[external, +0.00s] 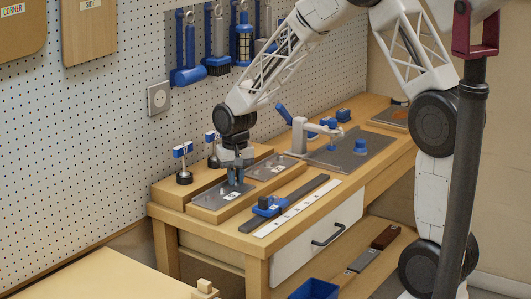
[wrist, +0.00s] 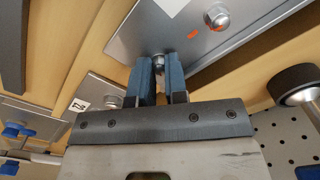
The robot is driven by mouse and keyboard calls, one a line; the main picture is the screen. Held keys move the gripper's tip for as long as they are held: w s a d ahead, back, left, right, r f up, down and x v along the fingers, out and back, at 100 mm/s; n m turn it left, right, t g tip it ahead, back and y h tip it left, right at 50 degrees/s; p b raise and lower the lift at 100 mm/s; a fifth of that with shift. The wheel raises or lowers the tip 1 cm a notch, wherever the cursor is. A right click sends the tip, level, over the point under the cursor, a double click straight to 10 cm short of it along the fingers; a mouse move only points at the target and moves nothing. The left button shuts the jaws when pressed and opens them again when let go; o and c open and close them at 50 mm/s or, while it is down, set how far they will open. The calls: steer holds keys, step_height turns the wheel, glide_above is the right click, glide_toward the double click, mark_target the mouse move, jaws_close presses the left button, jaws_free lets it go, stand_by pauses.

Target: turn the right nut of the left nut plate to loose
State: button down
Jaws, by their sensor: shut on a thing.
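The left nut plate (external: 208,199) is a grey metal plate on a wooden block at the bench's near left end. It also shows at the top of the wrist view (wrist: 225,45), with a white label, a round-topped nut (wrist: 217,17) and a red mark beside that nut. My gripper (external: 236,182) points down over the right part of this plate. In the wrist view its blue fingers (wrist: 164,68) are shut on the right nut (wrist: 159,60), which is mostly hidden between them. The nut's turn angle cannot be seen.
The right nut plate (external: 272,167) lies just beyond, with its nut (wrist: 115,101) close to my fingers in the wrist view. Black knobs with blue tops (external: 183,166) stand at the wall side. A dark rail with a blue slider (external: 268,206) lies toward the front edge.

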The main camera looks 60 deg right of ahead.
steer(key=n, duration=0.5)
stand_by(0.4)
steer(key=c, duration=1.4)
jaws_free()
steer(key=shift+r, duration=0.1)
steer(key=shift+r, duration=3.85)
